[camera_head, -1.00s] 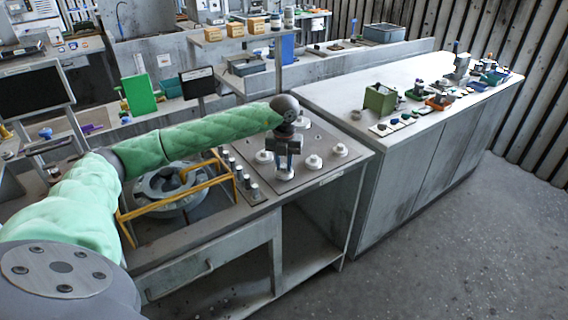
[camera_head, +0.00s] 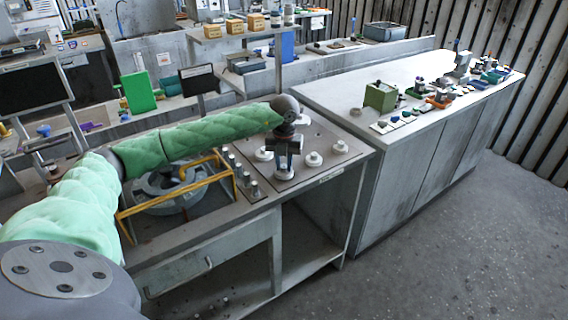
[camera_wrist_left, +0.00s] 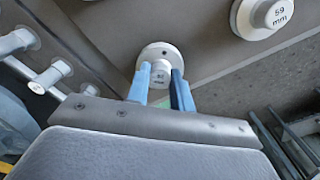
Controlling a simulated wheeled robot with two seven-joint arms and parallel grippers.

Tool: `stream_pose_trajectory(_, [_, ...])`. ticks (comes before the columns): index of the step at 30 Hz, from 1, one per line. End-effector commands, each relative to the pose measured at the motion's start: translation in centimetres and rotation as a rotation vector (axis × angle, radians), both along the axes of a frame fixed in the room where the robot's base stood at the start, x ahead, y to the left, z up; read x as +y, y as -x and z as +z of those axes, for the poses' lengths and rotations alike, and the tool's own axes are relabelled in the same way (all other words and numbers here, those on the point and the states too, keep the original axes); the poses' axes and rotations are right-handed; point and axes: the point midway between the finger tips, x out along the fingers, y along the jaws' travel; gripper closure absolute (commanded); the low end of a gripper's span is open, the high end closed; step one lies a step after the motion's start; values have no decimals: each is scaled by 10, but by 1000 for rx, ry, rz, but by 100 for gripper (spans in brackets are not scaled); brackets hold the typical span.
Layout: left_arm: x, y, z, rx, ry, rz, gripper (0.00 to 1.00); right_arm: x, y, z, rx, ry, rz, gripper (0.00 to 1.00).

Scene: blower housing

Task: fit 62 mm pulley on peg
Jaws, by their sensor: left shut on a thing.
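My left gripper (camera_head: 285,160) points down at the right part of the near bench, its blue fingers closed on the hub of a white pulley (camera_head: 284,175). In the left wrist view the fingers (camera_wrist_left: 164,95) sit on either side of that pulley (camera_wrist_left: 152,53); its label is too small to read surely. I cannot tell whether it touches the bench. Other white pulleys stand nearby: one to the left (camera_head: 263,154), two to the right (camera_head: 313,159) (camera_head: 340,147). One in the wrist view (camera_wrist_left: 265,15) reads 59 mm. A row of upright metal pegs (camera_head: 242,177) stands left of the gripper.
A grey round housing (camera_head: 160,187) sits in the bench with a yellow frame (camera_head: 178,188) over it, left of the pegs. A long cabinet (camera_head: 330,88) with small parts and a green box (camera_head: 380,97) stands to the right. The floor in front is clear.

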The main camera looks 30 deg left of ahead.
Motion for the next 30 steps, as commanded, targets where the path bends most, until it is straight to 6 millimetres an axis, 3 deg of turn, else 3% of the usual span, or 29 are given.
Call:
stream_pose_trajectory(11, [0,0,-2,0,0,0,100,0,0,-2,0,0,0,64])
stream_pose_trajectory(12, [0,0,-2,0,0,0,76,0,0,-2,0,0,0,64])
stream_pose_trajectory(16, [0,0,-2,0,0,0,52,0,0,-2,0,0,0,64])
stream_pose_trajectory(30, [0,0,3,0,0,0,52,0,0,0,0,0,0,64])
